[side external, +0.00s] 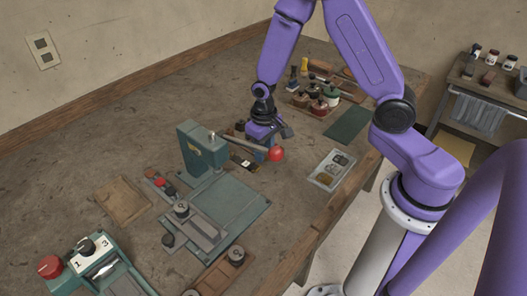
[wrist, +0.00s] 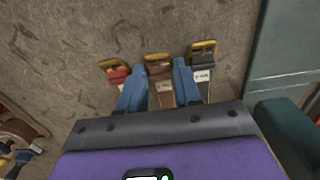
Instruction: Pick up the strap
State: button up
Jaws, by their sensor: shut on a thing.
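Three short straps with yellow buckles lie side by side in the wrist view: one with a red band (wrist: 118,74), a brown one (wrist: 159,70) in the middle, and one with a dark band and a white tag (wrist: 203,60) on the right. My gripper (wrist: 159,76) has its blue fingers on either side of the middle strap and is shut on it. The lower part of that strap is hidden by my gripper. In the side external view my gripper (side external: 262,152) is low at the bench, beside the straps (side external: 242,162), which it partly covers.
A grey parts tray (side external: 332,169) lies to the right. Jars and tools (side external: 318,98) stand behind. A dark green mat (side external: 348,125) is clear.

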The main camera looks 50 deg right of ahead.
jog(key=shift+r, duration=0.45)
jog(key=s+r, duration=1.1)
jog(key=s, duration=0.3)
jog(key=shift+d+r, duration=0.2)
jog(key=shift+d, duration=0.25)
jog(key=shift+r, duration=0.1)
